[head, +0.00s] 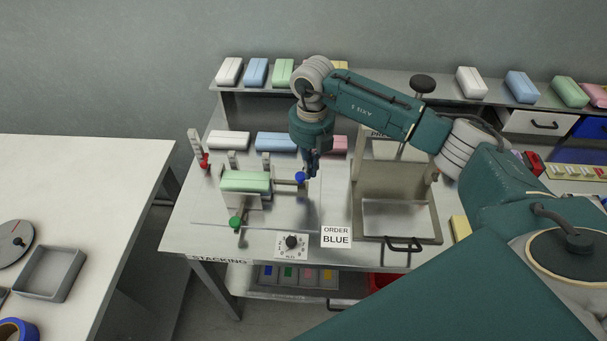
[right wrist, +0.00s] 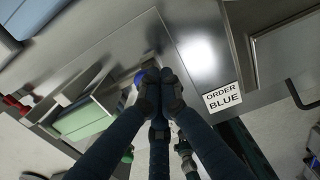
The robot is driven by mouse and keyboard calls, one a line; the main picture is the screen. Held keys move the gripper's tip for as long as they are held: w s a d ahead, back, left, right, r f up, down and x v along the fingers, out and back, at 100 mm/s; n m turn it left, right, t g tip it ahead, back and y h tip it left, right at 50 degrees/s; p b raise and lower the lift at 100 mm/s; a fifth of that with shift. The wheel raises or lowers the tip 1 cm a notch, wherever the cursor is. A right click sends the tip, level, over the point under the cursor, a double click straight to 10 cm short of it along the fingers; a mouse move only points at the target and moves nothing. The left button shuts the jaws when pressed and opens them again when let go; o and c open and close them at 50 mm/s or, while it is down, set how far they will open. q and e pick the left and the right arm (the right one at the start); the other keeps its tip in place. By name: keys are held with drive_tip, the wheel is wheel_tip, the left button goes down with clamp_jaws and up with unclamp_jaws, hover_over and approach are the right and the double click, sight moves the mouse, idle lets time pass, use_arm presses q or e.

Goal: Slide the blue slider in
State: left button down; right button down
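The blue slider's round knob (head: 300,177) is at the right end of a thin rod that runs left to the stacking holder with a green block (head: 245,181). My right gripper (head: 312,172) points down at the right side of the blue knob. In the right wrist view the fingertips (right wrist: 160,78) are close together with nothing visible between them. The blue knob (right wrist: 139,76) shows just left of them, partly hidden; I cannot tell whether they touch. My left gripper is not in view.
A green knob (head: 235,222) stands in front of the holder and a red knob (head: 204,160) behind left. A dial (head: 291,244) and an "ORDER BLUE" sign (head: 336,236) are at the front. A press frame (head: 433,215) stands to the right. Colored blocks line the back shelf.

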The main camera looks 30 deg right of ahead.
wheel_tip(320, 180, up, 6)
drive_tip(key=p, duration=0.3)
drive_tip(key=shift+s+d+f, duration=0.1)
drive_tip(key=shift+s+f, duration=0.05)
idle(0.3)
